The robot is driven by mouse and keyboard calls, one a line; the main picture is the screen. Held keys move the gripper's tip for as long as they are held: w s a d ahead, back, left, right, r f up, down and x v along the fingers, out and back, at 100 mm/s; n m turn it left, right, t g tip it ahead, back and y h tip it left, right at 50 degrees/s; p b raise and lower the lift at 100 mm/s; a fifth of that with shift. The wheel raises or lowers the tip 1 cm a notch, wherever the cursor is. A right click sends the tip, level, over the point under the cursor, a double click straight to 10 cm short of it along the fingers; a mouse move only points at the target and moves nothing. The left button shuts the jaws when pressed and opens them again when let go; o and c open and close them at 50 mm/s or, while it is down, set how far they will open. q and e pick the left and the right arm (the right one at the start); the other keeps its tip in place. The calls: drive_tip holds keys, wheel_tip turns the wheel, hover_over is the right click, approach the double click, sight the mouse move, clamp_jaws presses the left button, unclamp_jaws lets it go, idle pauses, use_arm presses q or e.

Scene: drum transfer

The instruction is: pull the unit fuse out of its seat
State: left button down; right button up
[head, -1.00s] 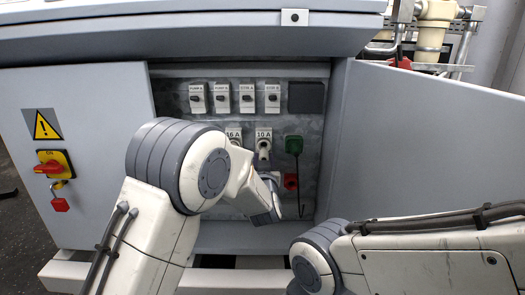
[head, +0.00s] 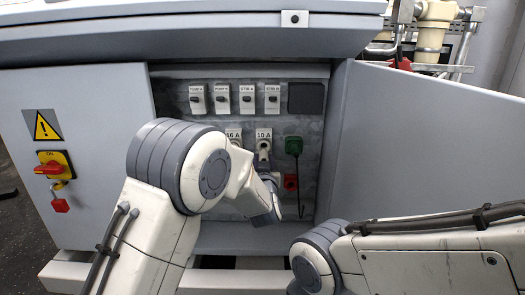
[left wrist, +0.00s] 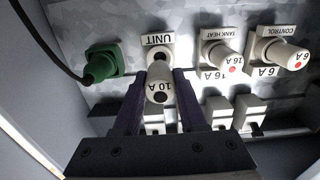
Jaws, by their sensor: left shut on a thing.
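The unit fuse (left wrist: 159,78) is a pale cylinder marked 10 A, with a dark spot on its near end. My left gripper (left wrist: 160,92) is shut on it, one dark finger on each side. Its seat, with the UNIT plate (left wrist: 158,39), is just beyond, and a dark opening shows there past the fuse. I cannot tell how wide the gap is. In the head view the 10 A seat (head: 264,146) shows above my left wrist, which hides the fingers and fuse. My right arm lies across the lower right; its gripper is out of view.
The tank heat fuse (left wrist: 222,60) and control fuse (left wrist: 285,54) stand beside the unit seat. On its other side is a green plug (left wrist: 101,65) with a cable. Several switches (head: 235,98) line the panel above. The open cabinet door (head: 430,140) bounds the right.

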use_arm(q)
drive_tip(key=shift+s, duration=0.1)
drive_tip(key=s, duration=0.4)
drive_tip(key=shift+s, duration=0.4)
idle(0.5)
